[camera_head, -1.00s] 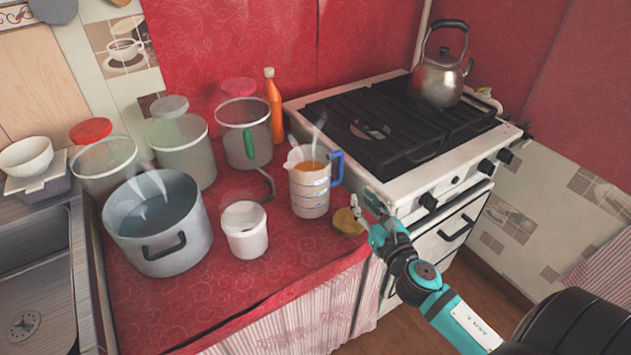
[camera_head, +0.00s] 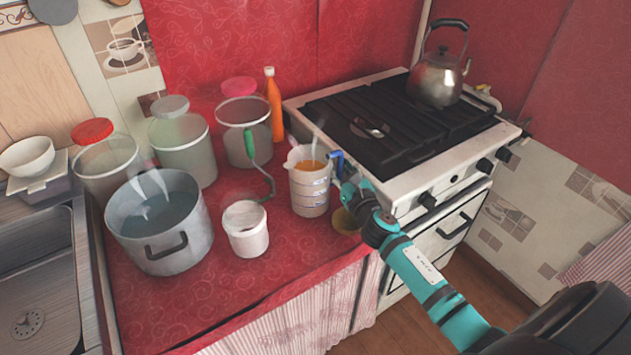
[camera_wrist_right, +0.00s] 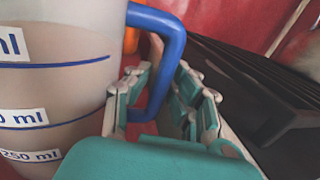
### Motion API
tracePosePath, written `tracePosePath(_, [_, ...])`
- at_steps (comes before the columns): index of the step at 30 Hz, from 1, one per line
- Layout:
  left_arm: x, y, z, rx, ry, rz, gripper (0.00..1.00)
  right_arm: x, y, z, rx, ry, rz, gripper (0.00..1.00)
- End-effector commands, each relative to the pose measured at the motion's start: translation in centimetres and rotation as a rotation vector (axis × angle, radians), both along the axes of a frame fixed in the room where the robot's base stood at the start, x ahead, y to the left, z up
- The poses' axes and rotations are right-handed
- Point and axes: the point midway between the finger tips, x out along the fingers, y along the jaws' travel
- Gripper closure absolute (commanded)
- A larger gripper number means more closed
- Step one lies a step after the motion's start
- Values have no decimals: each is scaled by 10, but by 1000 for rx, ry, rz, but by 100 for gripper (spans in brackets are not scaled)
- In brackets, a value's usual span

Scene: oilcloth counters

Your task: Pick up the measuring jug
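The measuring jug (camera_head: 309,185) stands upright on the red counter, beside the stove. It holds an orange-brown liquid and has a blue handle on its right side. In the right wrist view the jug (camera_wrist_right: 50,95) fills the left, with blue lines and ml labels. My right gripper (camera_head: 345,180) is at the handle. In the right wrist view its fingers (camera_wrist_right: 158,100) are apart, one on each side of the blue handle (camera_wrist_right: 168,65), with a gap on the right side. My left gripper is not in view.
A white tub (camera_head: 246,232) and a large steaming pot (camera_head: 158,240) stand left of the jug. A green-handled tool (camera_head: 250,145) is behind it. The stove (camera_head: 410,180) with a kettle (camera_head: 437,82) is close on the right. A small yellowish item (camera_head: 344,222) lies by my right arm.

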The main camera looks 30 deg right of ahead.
Motion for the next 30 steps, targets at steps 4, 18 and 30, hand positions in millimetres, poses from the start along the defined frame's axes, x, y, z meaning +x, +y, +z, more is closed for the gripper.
tracePosePath(4, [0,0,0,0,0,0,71,0,0,0,0,0,0,79])
tracePosePath(18, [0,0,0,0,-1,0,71,0,0,0,0,1,0,100])
tracePosePath(30, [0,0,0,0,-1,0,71,0,0,3,2,-5,2,100])
